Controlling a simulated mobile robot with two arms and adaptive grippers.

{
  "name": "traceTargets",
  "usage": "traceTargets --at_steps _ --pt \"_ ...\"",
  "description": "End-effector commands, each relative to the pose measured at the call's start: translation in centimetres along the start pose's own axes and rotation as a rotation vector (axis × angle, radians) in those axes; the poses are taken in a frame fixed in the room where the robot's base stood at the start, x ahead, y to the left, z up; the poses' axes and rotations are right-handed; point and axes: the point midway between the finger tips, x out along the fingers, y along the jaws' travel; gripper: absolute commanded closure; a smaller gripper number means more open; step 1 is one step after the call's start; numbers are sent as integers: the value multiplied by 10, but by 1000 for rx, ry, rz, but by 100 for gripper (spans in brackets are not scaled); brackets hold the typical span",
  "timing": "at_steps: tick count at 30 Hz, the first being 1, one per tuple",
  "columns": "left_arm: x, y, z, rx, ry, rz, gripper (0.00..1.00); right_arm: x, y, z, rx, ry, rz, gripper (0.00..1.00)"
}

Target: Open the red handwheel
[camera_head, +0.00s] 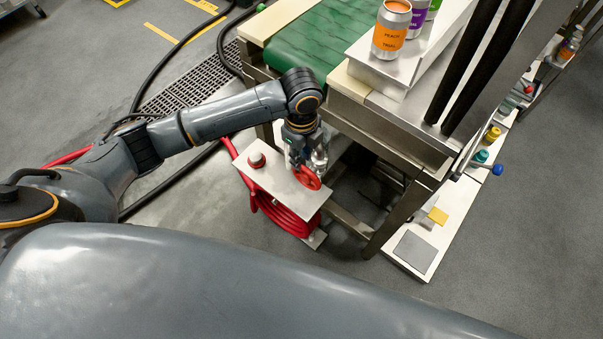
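The red handwheel (309,179) sits at the right end of a pale metal plate, above a coiled red hose. It is partly hidden behind my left gripper. My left gripper (306,168) reaches down from above, with its fingers at the handwheel. I cannot tell whether the fingers are closed on the rim or only beside it. My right gripper is not in the view.
The steel frame and green conveyor (312,45) stand close behind and right. Cans (391,30) stand on the machine. Open floor lies left.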

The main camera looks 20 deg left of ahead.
Motion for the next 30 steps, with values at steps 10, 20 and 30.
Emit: traceTargets --at_steps 10,20,30 --pt "72 1 0 -1 -1 1 76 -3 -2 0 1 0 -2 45" --pt "98 0 0 1 -1 -1 76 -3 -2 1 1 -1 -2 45" --pt "98 0 0 0 -1 -2 97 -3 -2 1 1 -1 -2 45"
